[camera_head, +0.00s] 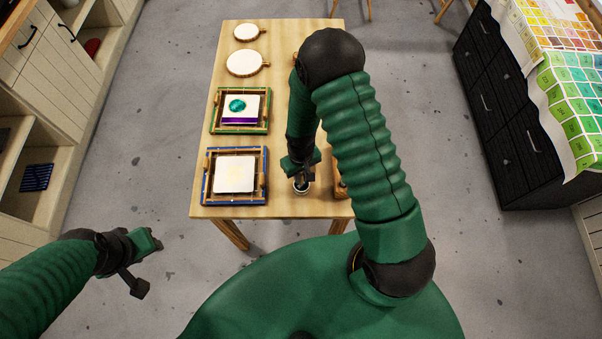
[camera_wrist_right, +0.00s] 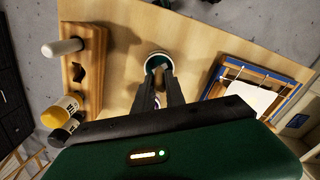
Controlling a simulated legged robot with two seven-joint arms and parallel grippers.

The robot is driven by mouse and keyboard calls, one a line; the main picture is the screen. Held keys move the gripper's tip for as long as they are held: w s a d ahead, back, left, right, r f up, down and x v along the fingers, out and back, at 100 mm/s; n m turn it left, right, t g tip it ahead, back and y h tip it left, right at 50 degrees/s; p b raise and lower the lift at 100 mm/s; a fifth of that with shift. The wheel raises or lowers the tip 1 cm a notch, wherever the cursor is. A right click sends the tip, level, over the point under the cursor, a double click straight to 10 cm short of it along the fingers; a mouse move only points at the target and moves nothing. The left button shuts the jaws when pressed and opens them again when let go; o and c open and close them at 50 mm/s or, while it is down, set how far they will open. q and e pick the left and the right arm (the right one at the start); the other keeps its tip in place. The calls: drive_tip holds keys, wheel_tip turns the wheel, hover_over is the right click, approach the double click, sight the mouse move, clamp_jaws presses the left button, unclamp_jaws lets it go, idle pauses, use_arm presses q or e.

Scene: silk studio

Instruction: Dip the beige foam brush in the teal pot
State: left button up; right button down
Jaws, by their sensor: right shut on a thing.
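The teal pot (camera_wrist_right: 149,56) is a small round pot with a pale rim and teal inside. It stands near the table's front edge and shows in the head view (camera_head: 301,190), partly under my right gripper (camera_head: 300,180). In the right wrist view my right gripper (camera_wrist_right: 161,85) is shut on the beige foam brush (camera_wrist_right: 160,73), directly over the pot's mouth. The brush shows only as a small tan piece between the fingertips. I cannot tell whether its tip touches the teal. My left gripper (camera_head: 147,262) is empty, left of the table; its jaw opening is unclear.
A wooden rack (camera_wrist_right: 96,85) with a pale-handled tool (camera_wrist_right: 62,47) stands beside the pot. A blue frame (camera_head: 206,176) and a green frame (camera_head: 213,113) with pale pads lie on the table's left. Two round wooden pieces (camera_head: 247,63) lie farther back. My right arm hides the table's right side.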

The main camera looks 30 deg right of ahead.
drive_tip(key=shift+d, duration=0.1)
idle(0.4)
drive_tip(key=shift+r, duration=0.2)
wheel_tip(320, 180, up, 6)
drive_tip(key=p, duration=0.5)
drive_tip(key=shift+r+p, duration=0.25)
drive_tip(key=shift+p, duration=0.15)
drive_tip(key=shift+f, duration=0.15)
